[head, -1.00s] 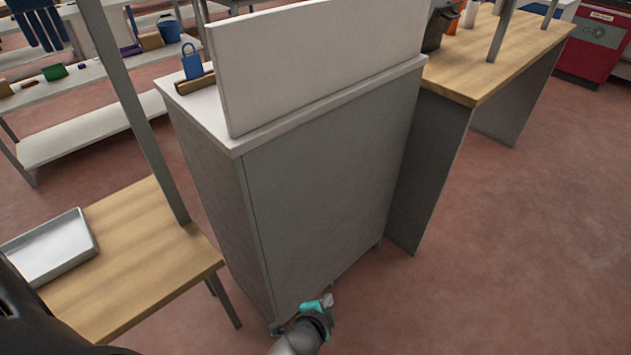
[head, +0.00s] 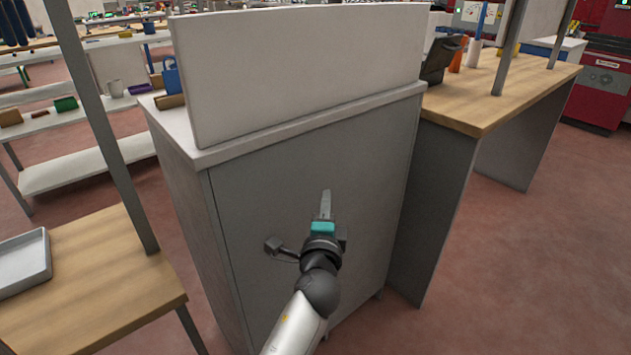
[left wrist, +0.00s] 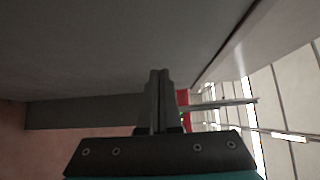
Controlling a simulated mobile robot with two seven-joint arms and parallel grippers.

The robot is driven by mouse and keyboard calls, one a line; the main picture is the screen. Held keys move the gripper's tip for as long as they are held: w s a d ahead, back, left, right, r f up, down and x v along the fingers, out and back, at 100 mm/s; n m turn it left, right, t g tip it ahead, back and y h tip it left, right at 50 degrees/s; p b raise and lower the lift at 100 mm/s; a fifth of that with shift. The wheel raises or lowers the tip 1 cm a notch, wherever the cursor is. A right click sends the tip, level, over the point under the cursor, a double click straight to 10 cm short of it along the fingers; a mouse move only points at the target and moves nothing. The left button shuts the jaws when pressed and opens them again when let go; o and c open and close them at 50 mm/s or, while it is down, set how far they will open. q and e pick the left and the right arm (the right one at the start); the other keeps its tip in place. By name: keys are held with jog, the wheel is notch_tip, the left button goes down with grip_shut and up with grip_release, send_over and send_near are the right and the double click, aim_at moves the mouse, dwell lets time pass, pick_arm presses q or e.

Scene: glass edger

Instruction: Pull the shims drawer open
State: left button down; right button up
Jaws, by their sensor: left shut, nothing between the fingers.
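A grey cabinet (head: 365,165) with a pale top stands in front of me in the head view. The face turned to me is a plain panel. No drawer front, handle or shims label can be made out on it. My left gripper (head: 326,195) is in front of this panel, fingers pointing up and away. It is shut and empty. In the left wrist view its fingers (left wrist: 160,75) are together, with the grey surface (left wrist: 90,50) close beyond them. I cannot tell whether they touch it. My right gripper is not in view.
A white upright board (head: 300,70) stands on the cabinet top, with a blue object (head: 171,76) behind it. Wooden benches stand at left (head: 100,285) and right (head: 500,100), with grey posts. Open floor (head: 510,270) lies at the right.

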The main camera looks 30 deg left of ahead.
aim_at(317, 169)
pick_arm(q)
jog(key=shift+w+a+b, duration=0.35)
jog(key=shift+w+a, duration=1.1)
jog(key=shift+w, duration=0.2)
jog(key=shift+w+a+b, duration=0.35)
jog(key=shift+w+a, duration=1.1)
jog(key=shift+w, duration=0.15)
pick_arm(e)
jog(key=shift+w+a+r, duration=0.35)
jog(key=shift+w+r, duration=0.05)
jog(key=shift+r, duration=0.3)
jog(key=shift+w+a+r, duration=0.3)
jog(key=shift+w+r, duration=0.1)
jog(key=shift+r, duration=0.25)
